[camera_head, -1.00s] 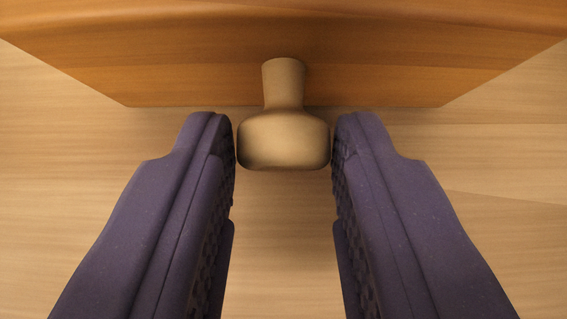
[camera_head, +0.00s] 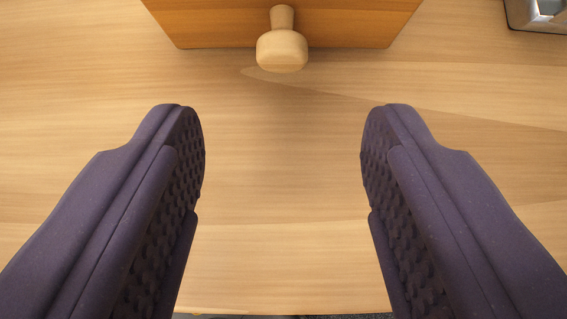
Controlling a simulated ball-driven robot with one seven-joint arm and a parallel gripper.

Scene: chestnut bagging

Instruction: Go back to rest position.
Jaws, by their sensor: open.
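My gripper (camera_head: 283,150) is open and empty, its two dark purple padded fingers wide apart over the wooden table. A pale wooden knob (camera_head: 282,48) on the front of a brown wooden drawer or box (camera_head: 215,25) is at the top middle. The knob lies beyond the fingertips, apart from them. Only the lower front of the wooden box shows; the rest is cut off by the top edge.
The light wooden table (camera_head: 285,230) is bare between and around the fingers. Its near edge shows at the bottom. A grey metallic object (camera_head: 540,15) is partly in view at the top right corner.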

